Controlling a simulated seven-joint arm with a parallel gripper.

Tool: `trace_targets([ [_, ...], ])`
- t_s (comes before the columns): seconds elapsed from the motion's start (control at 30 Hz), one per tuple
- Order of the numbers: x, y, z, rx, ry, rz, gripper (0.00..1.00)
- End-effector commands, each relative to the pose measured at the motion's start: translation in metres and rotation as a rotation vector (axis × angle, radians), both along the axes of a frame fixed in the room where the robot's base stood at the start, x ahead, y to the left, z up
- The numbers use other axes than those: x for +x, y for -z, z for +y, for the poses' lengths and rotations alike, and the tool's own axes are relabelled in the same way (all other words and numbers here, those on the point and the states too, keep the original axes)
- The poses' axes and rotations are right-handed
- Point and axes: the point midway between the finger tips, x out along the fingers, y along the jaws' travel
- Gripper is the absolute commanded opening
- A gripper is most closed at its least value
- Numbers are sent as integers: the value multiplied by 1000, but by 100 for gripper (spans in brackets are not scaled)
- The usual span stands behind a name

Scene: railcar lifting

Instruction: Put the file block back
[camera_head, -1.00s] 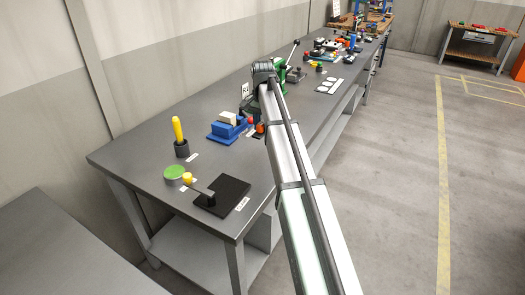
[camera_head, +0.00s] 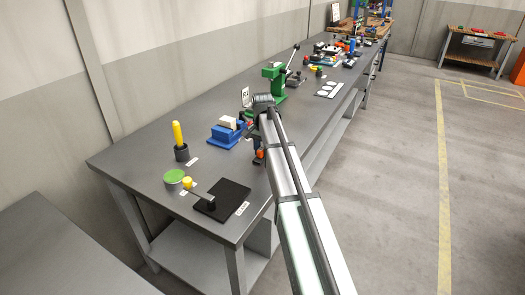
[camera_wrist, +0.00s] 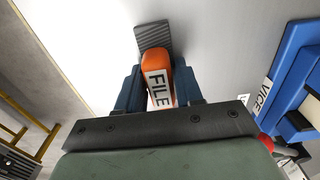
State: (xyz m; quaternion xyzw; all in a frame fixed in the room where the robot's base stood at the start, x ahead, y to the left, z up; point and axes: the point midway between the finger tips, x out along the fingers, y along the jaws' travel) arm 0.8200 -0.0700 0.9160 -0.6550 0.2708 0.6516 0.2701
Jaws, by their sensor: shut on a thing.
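The file block (camera_wrist: 155,61) is orange, with a white FILE label and a grey ridged file face at its far end. In the wrist view it sits between the two blue fingers of my gripper (camera_wrist: 158,82), which is shut on it. In the head view the block's orange part (camera_head: 259,154) shows beside the arm, near the bench's front edge. My arm partly hides it there. I cannot tell whether the block touches the bench top.
A blue vise (camera_head: 225,136) stands left of my gripper; it also shows in the wrist view (camera_wrist: 298,75). A yellow-handled tool (camera_head: 178,134), green disc (camera_head: 174,176) and black mat (camera_head: 230,194) are nearer on the bench (camera_head: 125,158). A green press (camera_head: 273,76) stands behind.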

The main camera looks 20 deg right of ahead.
Motion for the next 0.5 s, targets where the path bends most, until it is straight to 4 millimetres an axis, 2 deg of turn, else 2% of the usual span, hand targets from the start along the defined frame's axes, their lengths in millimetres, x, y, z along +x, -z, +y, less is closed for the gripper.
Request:
trace_targets([
  [0.2,0,3,0,1,0,1,0],
  [0.23,0,3,0,1,0,1,39],
  [0.47,0,3,0,1,0,1,61],
  [0.5,0,3,0,1,0,1,61],
])
